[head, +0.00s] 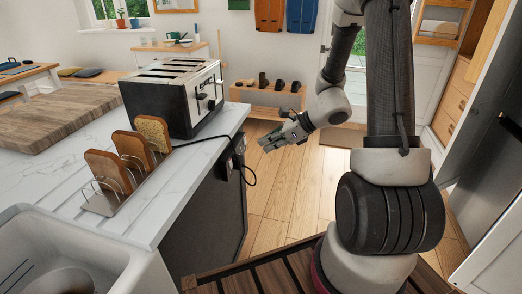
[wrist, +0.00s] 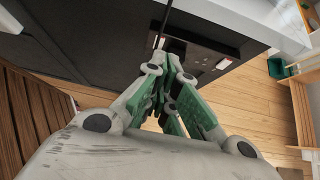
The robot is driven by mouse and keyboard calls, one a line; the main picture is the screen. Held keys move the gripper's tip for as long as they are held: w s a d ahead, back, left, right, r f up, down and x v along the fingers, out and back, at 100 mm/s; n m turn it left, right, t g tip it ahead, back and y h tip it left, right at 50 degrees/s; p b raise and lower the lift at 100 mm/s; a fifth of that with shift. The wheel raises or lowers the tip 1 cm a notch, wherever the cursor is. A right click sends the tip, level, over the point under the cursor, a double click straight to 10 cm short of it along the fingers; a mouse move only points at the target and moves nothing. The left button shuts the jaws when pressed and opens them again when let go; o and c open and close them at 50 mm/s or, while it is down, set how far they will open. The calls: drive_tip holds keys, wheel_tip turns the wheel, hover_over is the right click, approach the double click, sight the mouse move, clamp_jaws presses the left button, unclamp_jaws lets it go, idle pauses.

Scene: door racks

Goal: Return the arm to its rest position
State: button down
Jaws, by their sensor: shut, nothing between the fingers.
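My gripper (head: 283,136) hangs in the air over the wooden floor, just right of the counter's end, with its fingers pointing left toward the counter. The arm bends down from my column to reach there. In the wrist view my gripper (wrist: 172,62) shows its green fingers closed together, with nothing between them. The dark side of the counter (wrist: 100,35) lies beyond the fingertips in that view. Whether the fingertips touch the counter side cannot be told from the wrist view; in the head view they look apart.
A toaster (head: 175,95) stands on the marble counter (head: 60,175). A rack (head: 115,200) with several bread slices stands in front of it, near a sink (head: 80,255). A black cord (head: 248,165) hangs at the counter's end. A low shoe bench (head: 268,98) stands behind. Open floor (head: 285,200) lies below my gripper.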

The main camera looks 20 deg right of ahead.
drive_tip(key=shift+r, duration=0.1)
idle(0.5)
drive_tip(key=s+d+r+n+g+h, duration=0.25)
drive_tip(key=s+n+g, duration=0.35)
drive_tip(key=s+n, duration=0.8)
drive_tip(key=s+d+r+n+t+h, duration=0.2)
drive_tip(key=s+r+n, duration=0.3)
drive_tip(key=r, duration=0.4)
drive_tip(key=s+d+r+n+t+h, duration=0.2)
drive_tip(key=s+d+r+n+h, duration=0.1)
drive_tip(key=r, duration=0.6)
drive_tip(key=s+n+h, duration=0.1)
drive_tip(key=s+n, duration=0.1)
drive_tip(key=n, duration=0.1)
drive_tip(key=shift+d+r, duration=0.2)
